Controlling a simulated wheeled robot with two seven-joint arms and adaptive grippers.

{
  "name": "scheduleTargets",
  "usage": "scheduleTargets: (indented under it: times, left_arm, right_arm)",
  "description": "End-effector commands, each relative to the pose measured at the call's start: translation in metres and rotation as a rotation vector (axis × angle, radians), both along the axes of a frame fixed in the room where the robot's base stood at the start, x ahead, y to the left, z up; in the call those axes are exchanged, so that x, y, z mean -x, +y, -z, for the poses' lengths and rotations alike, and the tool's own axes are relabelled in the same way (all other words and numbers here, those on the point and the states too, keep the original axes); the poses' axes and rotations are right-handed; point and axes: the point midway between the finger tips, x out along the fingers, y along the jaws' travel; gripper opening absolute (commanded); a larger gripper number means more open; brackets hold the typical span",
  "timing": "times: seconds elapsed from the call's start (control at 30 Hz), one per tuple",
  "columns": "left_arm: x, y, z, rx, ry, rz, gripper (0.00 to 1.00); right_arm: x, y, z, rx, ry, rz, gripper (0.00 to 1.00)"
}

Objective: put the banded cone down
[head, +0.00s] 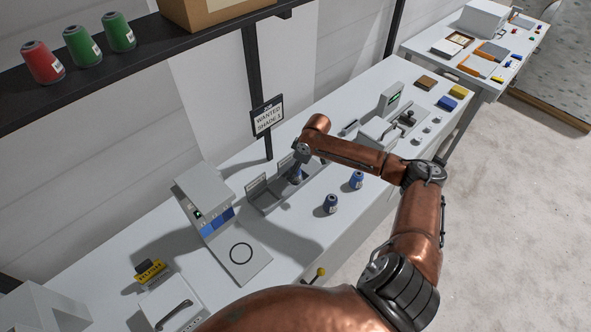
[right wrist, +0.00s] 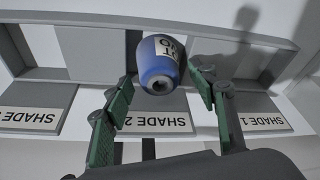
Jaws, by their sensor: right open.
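A blue cone with a white printed band (right wrist: 160,62) is in the grey rack (right wrist: 55,74), by the upside-down SHADE 2 label (right wrist: 148,121) in the right wrist view. My right gripper (right wrist: 162,88) is open, with its green-padded fingers on either side of the cone and small gaps showing. In the head view the right gripper (head: 297,172) is low over the rack (head: 262,205), and the arm hides part of it. The SHADE 1 label (right wrist: 250,121) shows at one side. My left gripper is not in view.
Two other blue cones (head: 331,203) (head: 357,180) stand in front of the rack. A grey device with a ring-marked plate (head: 258,262) is left of it. A WANTED sign (head: 267,117) hangs on a post behind. Red and green cones (head: 76,46) sit on the shelf.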

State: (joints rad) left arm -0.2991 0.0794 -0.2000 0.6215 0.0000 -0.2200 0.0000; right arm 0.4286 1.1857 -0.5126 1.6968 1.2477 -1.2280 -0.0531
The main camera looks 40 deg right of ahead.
Motion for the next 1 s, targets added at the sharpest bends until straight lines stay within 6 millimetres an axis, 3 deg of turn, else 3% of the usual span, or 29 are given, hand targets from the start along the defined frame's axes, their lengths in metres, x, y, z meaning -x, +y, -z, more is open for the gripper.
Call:
scheduleTargets:
  times: [0.6, 1.0]
  left_arm:
    - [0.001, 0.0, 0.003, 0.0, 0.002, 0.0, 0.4]
    - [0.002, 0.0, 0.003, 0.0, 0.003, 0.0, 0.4]
  right_arm:
    - [0.028, -0.015, -0.102, 0.001, -0.002, 0.001, 0.53]
    - [0.031, -0.016, -0.114, -0.001, -0.001, 0.001, 0.53]
